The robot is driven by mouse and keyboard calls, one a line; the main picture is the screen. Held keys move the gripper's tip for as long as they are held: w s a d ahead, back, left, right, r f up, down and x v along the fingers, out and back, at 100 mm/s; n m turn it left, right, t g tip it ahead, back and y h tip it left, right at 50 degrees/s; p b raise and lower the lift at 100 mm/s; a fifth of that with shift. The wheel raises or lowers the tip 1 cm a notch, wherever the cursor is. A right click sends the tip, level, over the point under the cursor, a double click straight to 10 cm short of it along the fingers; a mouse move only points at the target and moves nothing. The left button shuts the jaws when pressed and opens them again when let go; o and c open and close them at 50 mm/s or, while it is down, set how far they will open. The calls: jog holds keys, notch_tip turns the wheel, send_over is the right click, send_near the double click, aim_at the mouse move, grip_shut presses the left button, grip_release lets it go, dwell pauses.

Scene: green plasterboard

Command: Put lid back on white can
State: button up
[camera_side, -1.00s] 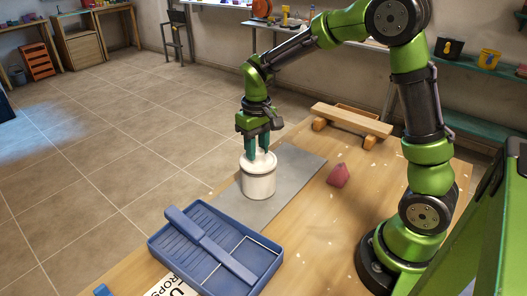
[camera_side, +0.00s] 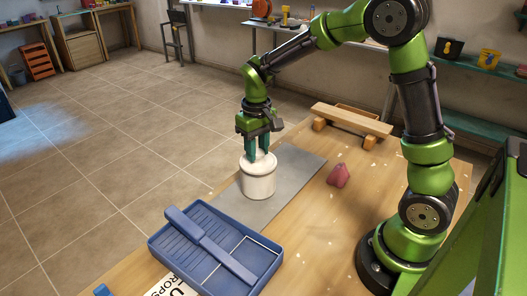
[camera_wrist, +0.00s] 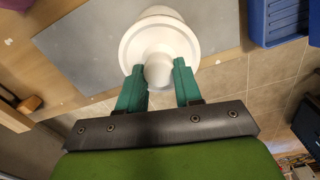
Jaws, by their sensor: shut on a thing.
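The white can (camera_side: 258,182) stands upright on a grey sheet on the workbench. The white lid (camera_side: 261,160) is at the can's top; it also shows in the wrist view as a round white disc (camera_wrist: 136,46) with a knob (camera_wrist: 158,70). My gripper (camera_side: 259,155) is directly above the can, pointing down. In the wrist view its green fingers (camera_wrist: 160,72) are on either side of the lid's knob, and it is shut on the knob. The lid looks about level on the can. Whether it is fully seated around the rim I cannot tell.
A blue tray (camera_side: 160,244) with a blue bar across it lies left of the can. A pink-red lump (camera_side: 338,175) sits on the bench to the right. A wooden beam on blocks (camera_side: 352,119) stands at the back. The grey sheet (camera_side: 297,166) is otherwise clear.

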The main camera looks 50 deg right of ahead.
dwell(0.4)
jog(key=o, duration=1.6)
jog(key=shift+r, duration=3.5)
jog(key=shift+c, duration=0.4)
grip_shut()
jog(key=shift+f, duration=0.2)
